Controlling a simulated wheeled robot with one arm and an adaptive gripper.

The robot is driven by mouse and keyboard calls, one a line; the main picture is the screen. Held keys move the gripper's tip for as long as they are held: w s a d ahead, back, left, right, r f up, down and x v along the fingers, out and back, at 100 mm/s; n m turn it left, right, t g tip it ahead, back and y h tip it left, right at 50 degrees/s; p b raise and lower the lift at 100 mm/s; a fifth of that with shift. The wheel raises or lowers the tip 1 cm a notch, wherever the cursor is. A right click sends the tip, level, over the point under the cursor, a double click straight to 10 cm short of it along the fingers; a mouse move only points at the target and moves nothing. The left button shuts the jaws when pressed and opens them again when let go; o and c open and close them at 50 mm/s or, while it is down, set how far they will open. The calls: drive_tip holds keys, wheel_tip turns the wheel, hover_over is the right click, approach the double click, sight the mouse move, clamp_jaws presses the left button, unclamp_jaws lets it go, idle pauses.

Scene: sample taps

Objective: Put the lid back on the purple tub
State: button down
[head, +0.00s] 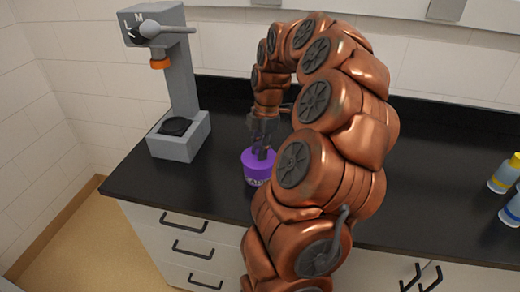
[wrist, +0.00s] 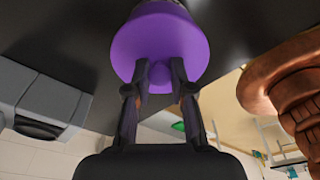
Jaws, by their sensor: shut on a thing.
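The purple tub (head: 257,180) stands on the black counter in the head view, with pale marking low on its side. Its purple lid (wrist: 160,42) fills the upper middle of the wrist view and has a round knob (wrist: 160,75). My gripper (head: 264,152) points down over the tub. In the wrist view my gripper (wrist: 160,82) has its two fingers on either side of the knob, shut on it. The lid is at the tub's top; I cannot tell whether it sits flush or slightly above. The fingers partly hide the lid in the head view.
A grey tap stand (head: 180,75) with an orange nozzle and a dark round plate on its base (head: 178,140) is left of the tub. Two bottles, one yellow (head: 505,174) and one blue-banded (head: 512,210), stand at far right. The counter just left of the tub is clear.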

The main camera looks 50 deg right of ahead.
idle(0.4)
drive_tip(key=c, duration=0.9)
unclamp_jaws()
drive_tip(key=shift+o, duration=0.3)
drive_tip(key=o, duration=0.4)
drive_tip(key=shift+r+p, duration=0.9)
drive_tip(key=shift+r, duration=2.6)
drive_tip(key=shift+c, duration=0.2)
clamp_jaws()
